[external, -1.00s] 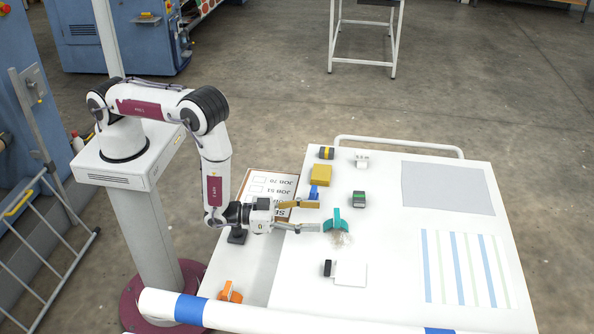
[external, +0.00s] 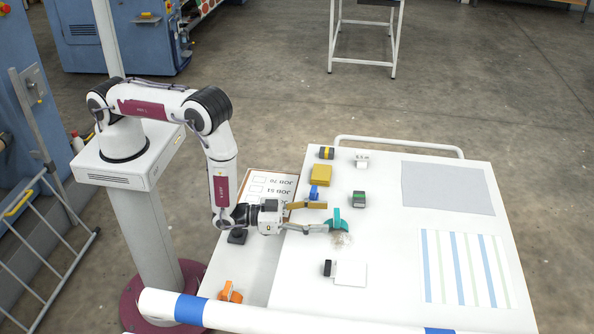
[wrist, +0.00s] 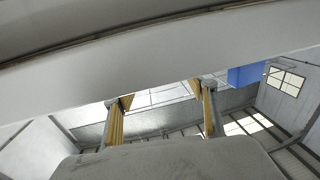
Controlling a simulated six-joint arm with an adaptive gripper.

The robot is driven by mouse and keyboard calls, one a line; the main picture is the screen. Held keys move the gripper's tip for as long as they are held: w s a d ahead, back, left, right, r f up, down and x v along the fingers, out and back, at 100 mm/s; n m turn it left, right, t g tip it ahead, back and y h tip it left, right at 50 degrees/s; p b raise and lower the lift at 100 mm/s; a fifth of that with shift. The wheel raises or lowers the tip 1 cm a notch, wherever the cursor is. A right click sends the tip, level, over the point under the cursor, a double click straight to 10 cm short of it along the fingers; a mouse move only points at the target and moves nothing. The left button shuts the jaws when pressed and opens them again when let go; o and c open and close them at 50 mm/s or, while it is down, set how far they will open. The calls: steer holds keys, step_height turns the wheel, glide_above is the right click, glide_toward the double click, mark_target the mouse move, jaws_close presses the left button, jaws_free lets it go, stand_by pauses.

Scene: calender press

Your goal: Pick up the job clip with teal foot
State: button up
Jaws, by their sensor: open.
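The clip with the teal foot (external: 337,216) is on the white table, just right of my gripper in the external view. A pale, see-through part (external: 342,239) shows beside its teal part. My gripper (external: 327,217) is open and low over the table, its two fingers pointing right. The lower fingertip is at or very near the teal part; I cannot tell whether they touch. The wrist view shows my two yellow-padded fingers (wrist: 160,105) apart with nothing between them, against the ceiling; the clip is not visible there.
A blue clip (external: 314,193) sits close to the upper finger, with a yellow block (external: 320,174) behind it. A green-and-dark clip (external: 359,199) is to the right. A white card (external: 351,274) with a black clip (external: 328,268) lies in front. The grey sheet (external: 447,188) is farther right.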

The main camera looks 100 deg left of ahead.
mark_target(337, 214)
steer(key=shift+w+a+r, duration=0.1)
steer(key=shift+w+r, duration=0.05)
steer(key=shift+w, duration=0.75)
steer(key=shift+w+a+r, duration=0.1)
steer(key=shift+w+r, duration=0.05)
steer(key=shift+w, duration=0.7)
steer(key=shift+w+a, duration=0.1)
steer(key=shift+w, duration=0.7)
steer(key=c, duration=1)
